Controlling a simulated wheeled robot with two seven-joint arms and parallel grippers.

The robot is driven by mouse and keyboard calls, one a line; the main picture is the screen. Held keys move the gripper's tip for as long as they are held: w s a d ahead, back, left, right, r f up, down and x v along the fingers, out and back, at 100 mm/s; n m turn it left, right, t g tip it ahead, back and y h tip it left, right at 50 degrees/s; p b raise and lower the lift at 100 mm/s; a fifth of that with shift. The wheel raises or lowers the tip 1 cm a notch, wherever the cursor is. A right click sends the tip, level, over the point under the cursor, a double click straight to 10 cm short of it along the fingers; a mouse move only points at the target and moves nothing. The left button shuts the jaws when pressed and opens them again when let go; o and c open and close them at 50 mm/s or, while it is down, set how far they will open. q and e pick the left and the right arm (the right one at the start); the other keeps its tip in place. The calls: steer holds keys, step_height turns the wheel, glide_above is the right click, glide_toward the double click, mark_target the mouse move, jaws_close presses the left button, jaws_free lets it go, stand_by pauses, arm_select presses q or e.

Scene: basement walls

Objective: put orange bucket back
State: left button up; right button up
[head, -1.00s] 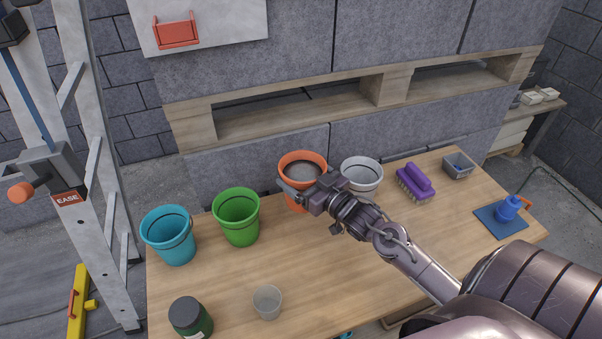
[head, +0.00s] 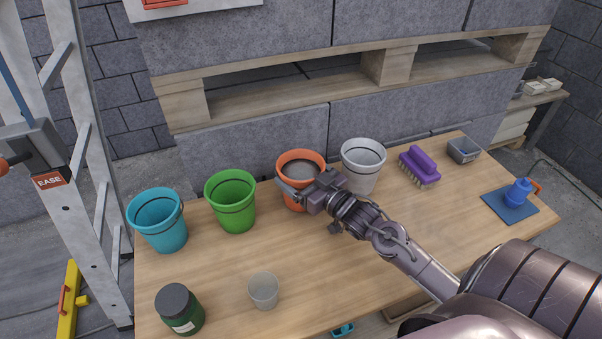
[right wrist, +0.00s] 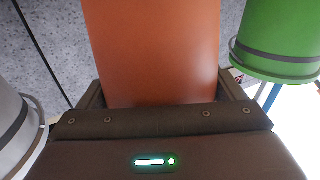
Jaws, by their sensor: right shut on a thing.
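The orange bucket (head: 299,158) is upright at the back of the wooden table, between the green bucket (head: 231,203) and the grey-white bucket (head: 360,178). My right gripper (head: 303,192) is shut on its near side, and the gripper hides part of its lower wall. In the right wrist view the orange wall (right wrist: 152,50) fills the space between the fingers. I cannot tell whether its base touches the table. My left gripper is not in view.
A blue bucket (head: 160,222) stands left of the green one. A dark green jar (head: 180,310) and a clear cup (head: 263,291) stand at the front left. A purple brush (head: 421,167), a grey tray (head: 464,150) and a blue item on a mat (head: 510,205) are at right. The table middle is clear.

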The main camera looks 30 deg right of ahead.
steer(key=shift+s+f, duration=0.1)
steer(key=shift+f, duration=0.15)
stand_by(0.4)
